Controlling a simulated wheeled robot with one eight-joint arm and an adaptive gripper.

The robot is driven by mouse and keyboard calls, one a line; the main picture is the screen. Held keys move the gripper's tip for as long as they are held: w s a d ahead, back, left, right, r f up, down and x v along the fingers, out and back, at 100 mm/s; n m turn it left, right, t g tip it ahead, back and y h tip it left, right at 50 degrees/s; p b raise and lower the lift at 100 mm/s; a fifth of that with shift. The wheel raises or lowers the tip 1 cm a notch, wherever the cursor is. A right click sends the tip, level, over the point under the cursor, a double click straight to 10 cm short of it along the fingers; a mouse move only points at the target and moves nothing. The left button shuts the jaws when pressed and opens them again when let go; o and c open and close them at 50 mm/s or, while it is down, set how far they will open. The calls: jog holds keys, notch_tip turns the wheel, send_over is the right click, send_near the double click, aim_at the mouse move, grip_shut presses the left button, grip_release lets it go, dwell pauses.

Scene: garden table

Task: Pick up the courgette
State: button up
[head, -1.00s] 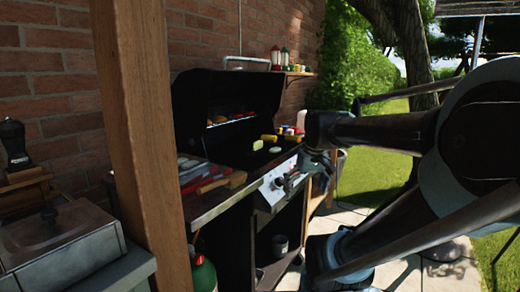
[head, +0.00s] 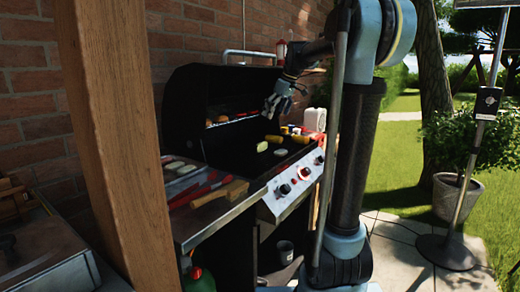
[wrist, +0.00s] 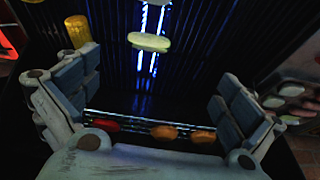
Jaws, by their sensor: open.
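A pale green oval piece that looks like the courgette (wrist: 149,42) lies on the dark grill grate, beyond my fingers in the wrist view. In the head view two small pale pieces lie on the grate, one on the left (head: 262,146) and one on the right (head: 280,152); I cannot tell which is the one in the wrist view. My gripper (head: 277,106) is above the back of the grill, near the raised lid. The wrist view shows its fingers (wrist: 155,88) wide apart, with nothing held between them.
Yellow corn (head: 274,138) lies on the grate and shows in the wrist view (wrist: 77,32). Red and orange food (wrist: 163,132) sits on a rack under my gripper. The open black lid (head: 190,100) stands behind. A wooden post (head: 115,150) and side shelf with brush (head: 220,193) are left.

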jog(key=w, duration=0.2)
send_over(263, 143)
jog(key=s, duration=0.2)
jog(key=shift+n, duration=0.3)
jog(key=f, duration=1)
jog(key=shift+w+d+f, duration=0.1)
jog(key=shift+w+d, duration=0.15)
jog(key=shift+d, duration=0.1)
jog(key=shift+d+x, duration=0.2)
jog(key=shift+x, duration=1.2)
jog(key=shift+d+x, duration=0.2)
jog(key=shift+x, duration=1.2)
jog(key=shift+f, duration=0.1)
jog(key=c, duration=1.2)
jog(key=shift+o, duration=0.2)
